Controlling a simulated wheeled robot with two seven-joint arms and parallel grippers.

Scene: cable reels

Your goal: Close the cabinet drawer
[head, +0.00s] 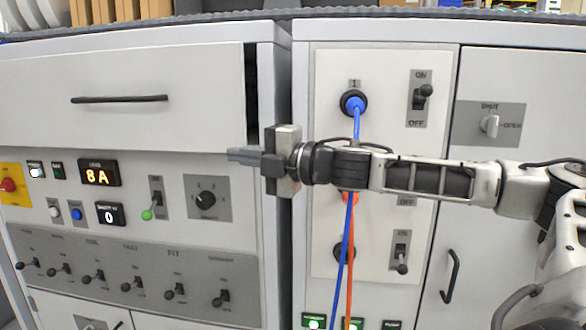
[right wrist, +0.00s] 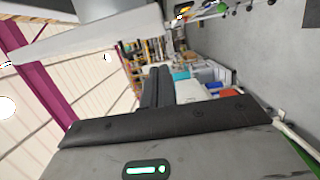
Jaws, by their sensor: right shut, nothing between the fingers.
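The cabinet drawer (head: 130,125) is at the upper left in the head view. It has a white front and a dark bar handle (head: 120,99). A dark gap shows at its right side, and its front stands out from the cabinet body, so it is open. My right gripper (head: 236,155) points left near the drawer's lower right corner. Its fingers are shut and empty. I cannot tell whether they touch the front. The fingers also show together in the right wrist view (right wrist: 156,88), where the drawer is not recognizable. My left gripper is not in view.
Below the drawer is a control panel (head: 150,240) with displays, knobs and several levers. Right of it, a socket panel (head: 330,70) has a blue cable (head: 345,235) and an orange cable (head: 350,260) hanging behind my right arm. A right cabinet door has a dark handle (head: 450,276).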

